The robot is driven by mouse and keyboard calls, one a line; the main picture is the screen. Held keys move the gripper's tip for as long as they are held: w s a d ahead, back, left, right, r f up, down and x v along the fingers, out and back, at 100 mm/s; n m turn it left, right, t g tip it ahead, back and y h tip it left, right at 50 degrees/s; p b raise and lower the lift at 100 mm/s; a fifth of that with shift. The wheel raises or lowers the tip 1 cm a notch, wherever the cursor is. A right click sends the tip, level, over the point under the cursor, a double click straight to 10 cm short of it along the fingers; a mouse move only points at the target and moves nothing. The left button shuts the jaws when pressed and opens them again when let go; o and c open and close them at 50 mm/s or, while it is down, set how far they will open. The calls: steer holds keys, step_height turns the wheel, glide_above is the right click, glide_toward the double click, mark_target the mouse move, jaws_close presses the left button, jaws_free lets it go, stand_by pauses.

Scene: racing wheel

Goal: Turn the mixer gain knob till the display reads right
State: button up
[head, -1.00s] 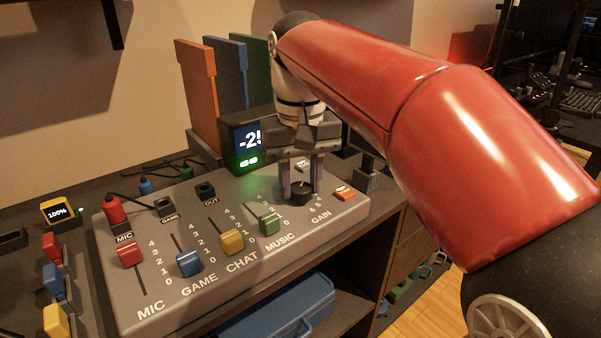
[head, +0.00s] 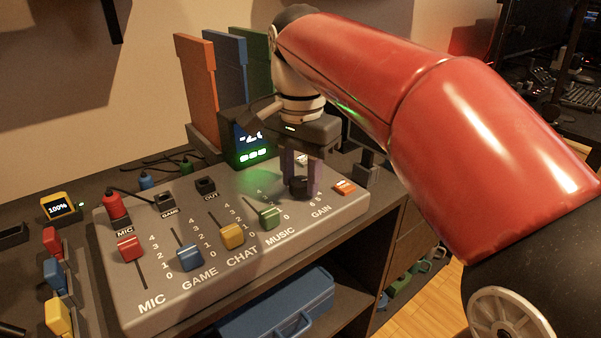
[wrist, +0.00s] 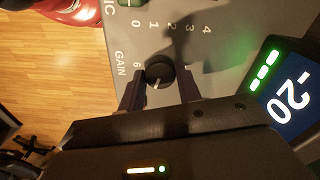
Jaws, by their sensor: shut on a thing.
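The grey mixer (head: 185,290) lies on the desk with its sliders and labels facing up. The black gain knob (head: 300,187) is at its right end, above the GAIN label. It also shows in the wrist view (wrist: 159,72), with a pale pointer line. My gripper (head: 301,180) points down and is shut on the knob, one finger on each side; the fingers also show in the wrist view (wrist: 160,90). The display (head: 250,140) behind the mixer is partly hidden by my gripper in the head view. In the wrist view the display (wrist: 290,100) reads -20, with three green bars lit.
Orange, blue and green upright panels (head: 225,80) stand behind the display. An orange switch (head: 344,187) sits just right of the knob. The music slider (head: 270,217) is to its left. A blue case (head: 280,312) lies on the shelf below.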

mark_target(300, 182)
steer(key=shift+m, duration=1.2)
steer(key=o, duration=1)
step_height(300, 182, up, 8)
steer(key=shift+f, duration=0.15)
